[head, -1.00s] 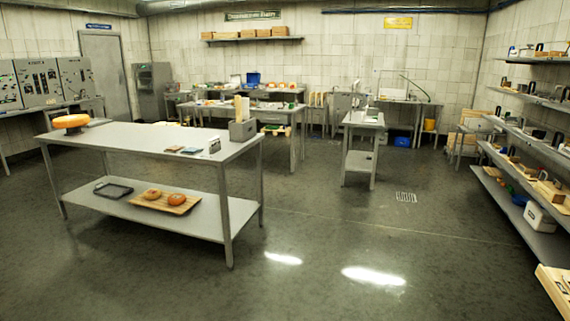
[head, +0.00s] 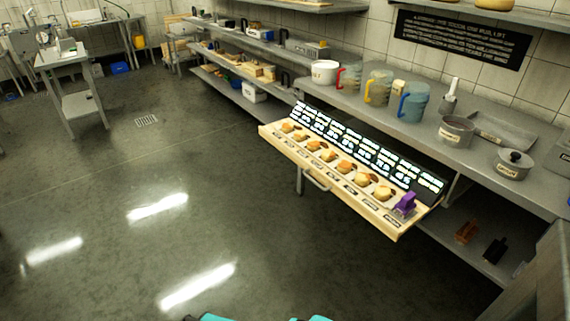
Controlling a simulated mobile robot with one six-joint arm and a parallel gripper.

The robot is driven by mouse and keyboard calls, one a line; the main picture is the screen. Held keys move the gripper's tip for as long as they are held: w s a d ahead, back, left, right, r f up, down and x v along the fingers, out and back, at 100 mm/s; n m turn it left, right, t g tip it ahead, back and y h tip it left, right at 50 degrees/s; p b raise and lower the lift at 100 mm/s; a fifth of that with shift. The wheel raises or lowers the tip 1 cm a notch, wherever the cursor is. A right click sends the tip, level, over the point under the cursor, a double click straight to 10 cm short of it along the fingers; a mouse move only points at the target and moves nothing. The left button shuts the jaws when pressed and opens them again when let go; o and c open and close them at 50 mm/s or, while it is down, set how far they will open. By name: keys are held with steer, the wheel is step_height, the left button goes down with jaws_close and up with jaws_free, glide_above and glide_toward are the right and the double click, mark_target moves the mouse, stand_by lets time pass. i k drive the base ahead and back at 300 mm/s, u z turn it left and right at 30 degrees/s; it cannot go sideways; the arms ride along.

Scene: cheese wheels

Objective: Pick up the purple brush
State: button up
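A small purple object (head: 405,204), which looks like the purple brush, sits at the right end of a pulled-out wooden tray or drawer (head: 392,233) under the counter on the right. It stands among a row of small cheese pieces (head: 345,167), beside the last of them. Its finer shape is too small to tell. Two teal parts of my own body show at the bottom edge of the head view. My gripper cannot be made out, and nothing touches the purple object.
Black label cards (head: 350,142) stand behind the cheese pieces. The counter above bears jugs (head: 413,103) and pots (head: 457,131). A brown object (head: 466,232) and a black object (head: 495,249) lie on the shelf below. The floor (head: 150,245) in front and to the left is clear.

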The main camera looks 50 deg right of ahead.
mark_target(406, 205)
steer(key=z, duration=4.85)
steer(key=i, duration=0.1)
steer(key=u, duration=2.9)
steer(key=k, duration=0.95)
steer(key=u, duration=0.15)
steer(key=i, duration=0.65)
steer(key=z, duration=0.05)
